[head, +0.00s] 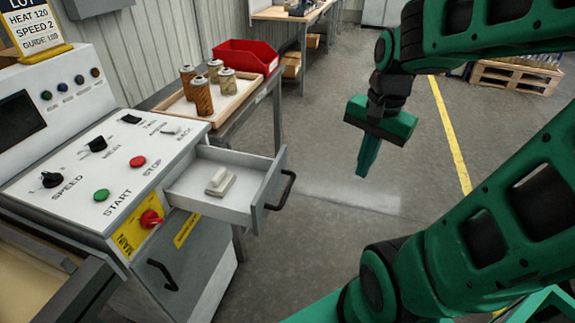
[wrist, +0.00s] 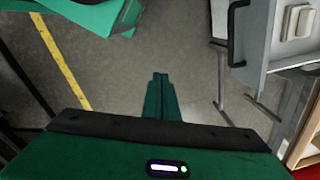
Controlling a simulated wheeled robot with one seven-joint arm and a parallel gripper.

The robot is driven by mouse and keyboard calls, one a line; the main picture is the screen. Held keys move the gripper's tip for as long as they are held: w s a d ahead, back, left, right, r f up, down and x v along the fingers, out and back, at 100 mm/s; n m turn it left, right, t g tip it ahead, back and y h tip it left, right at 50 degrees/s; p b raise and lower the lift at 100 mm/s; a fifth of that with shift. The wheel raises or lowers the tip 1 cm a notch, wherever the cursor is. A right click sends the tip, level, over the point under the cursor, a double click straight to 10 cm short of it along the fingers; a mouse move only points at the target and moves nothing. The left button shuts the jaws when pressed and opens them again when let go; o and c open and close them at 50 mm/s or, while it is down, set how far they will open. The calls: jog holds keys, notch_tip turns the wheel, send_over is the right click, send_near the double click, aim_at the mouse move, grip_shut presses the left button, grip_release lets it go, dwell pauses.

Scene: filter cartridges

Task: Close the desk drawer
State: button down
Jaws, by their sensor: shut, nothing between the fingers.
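The desk drawer (head: 210,187) is pulled out from the control desk on the left. Its grey front panel (head: 272,184) faces right and carries a black bar handle (head: 285,191). A small pale block lies inside the drawer. My gripper (head: 366,172) hangs fingers down to the right of the drawer, apart from its handle, with its fingers shut and empty. In the wrist view the shut fingers (wrist: 160,80) point over bare floor, and the drawer front (wrist: 257,45) with its handle (wrist: 236,30) is at the upper right.
The control desk (head: 75,165) has knobs and buttons on top. A second handle (head: 162,274) is on its front below. Behind the drawer, a bench holds a tray of brown cartridges (head: 202,95) and a red bin (head: 240,57). The floor between gripper and drawer is clear.

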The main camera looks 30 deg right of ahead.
jog(key=w+a+m+t+y, duration=0.15)
jog(key=w+a+m, duration=0.25)
jog(key=w+m, duration=0.95)
jog(key=w+a+f, duration=0.4)
jog(key=w+f, duration=0.1)
jog(key=f, duration=0.5)
jog(key=shift+a, duration=0.15)
jog(key=shift+w+f, duration=0.1)
jog(key=shift+w, duration=0.05)
